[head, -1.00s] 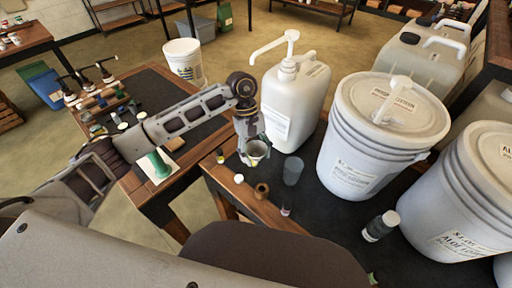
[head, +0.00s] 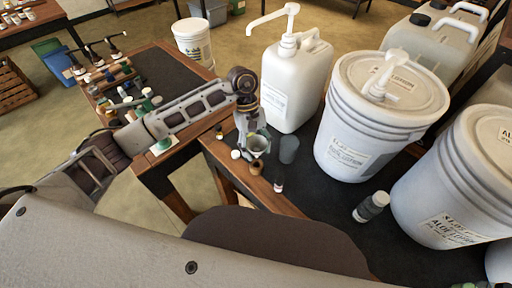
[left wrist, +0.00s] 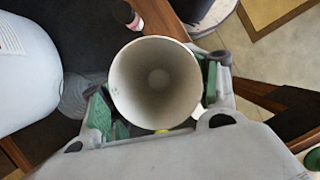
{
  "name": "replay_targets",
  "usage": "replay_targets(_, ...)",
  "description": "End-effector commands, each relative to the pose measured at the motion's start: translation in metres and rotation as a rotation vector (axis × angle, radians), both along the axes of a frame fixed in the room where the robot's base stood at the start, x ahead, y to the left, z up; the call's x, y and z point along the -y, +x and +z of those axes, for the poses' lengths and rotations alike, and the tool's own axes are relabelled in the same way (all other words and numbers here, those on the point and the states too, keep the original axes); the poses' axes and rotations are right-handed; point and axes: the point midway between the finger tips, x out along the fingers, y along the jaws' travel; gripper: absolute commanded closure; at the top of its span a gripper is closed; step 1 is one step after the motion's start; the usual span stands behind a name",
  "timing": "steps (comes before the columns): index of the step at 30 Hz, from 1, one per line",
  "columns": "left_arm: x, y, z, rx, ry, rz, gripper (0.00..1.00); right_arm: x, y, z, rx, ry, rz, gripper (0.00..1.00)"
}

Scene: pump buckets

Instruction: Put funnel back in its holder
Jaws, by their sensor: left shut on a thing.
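My left gripper (head: 251,138) is shut on a pale, wide-mouthed round piece, which looks like the funnel (head: 259,146). It is held above the near-left edge of the dark-topped table, mouth up. My right gripper is not in view.
A clear grey cup (head: 289,150) stands just right of the funnel. A white lid (head: 236,154) and small bottle (head: 278,184) are close by. The white pump jug (head: 293,85) and pump bucket (head: 350,140) stand behind and right.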

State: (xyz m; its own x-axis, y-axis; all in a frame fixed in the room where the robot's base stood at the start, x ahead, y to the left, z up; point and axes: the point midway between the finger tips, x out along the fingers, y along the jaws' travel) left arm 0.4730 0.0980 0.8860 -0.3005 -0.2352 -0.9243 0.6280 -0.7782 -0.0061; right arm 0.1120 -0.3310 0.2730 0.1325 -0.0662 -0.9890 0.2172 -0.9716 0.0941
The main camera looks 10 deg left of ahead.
Motion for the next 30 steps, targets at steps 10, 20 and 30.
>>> replay_targets(10,0.0,0.0,-0.007,-0.001,0.0,0.001,0.58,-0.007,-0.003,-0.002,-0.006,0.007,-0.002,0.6)
replay_targets(20,0.0,0.0,-0.022,0.0,0.0,0.0,0.58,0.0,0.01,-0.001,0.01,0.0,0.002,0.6)
replay_targets(30,0.0,0.0,-0.038,-0.001,0.0,0.001,0.58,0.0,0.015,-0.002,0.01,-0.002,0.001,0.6)
